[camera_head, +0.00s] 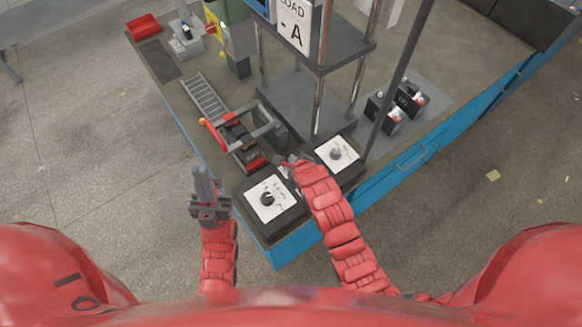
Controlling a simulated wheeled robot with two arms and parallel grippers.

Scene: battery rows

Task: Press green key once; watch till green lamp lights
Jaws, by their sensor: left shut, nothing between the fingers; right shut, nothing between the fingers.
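I cannot make out a green key. My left gripper (203,178) is shut and empty, pointing up the picture, off the bench's left edge. My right gripper (287,161) is shut and empty, between the two white-faced dial boxes, the near one (268,198) and the far one (338,153). Whether it touches either is unclear.
A grey shelf rack (318,45) with a "LOAD -A" sign (297,25) stands mid-bench. Left of it are a ladder-like rail (205,99) and a red-and-black clamp device (238,133). Black terminal blocks (384,115) sit at right, a red tray (143,26) at far left.

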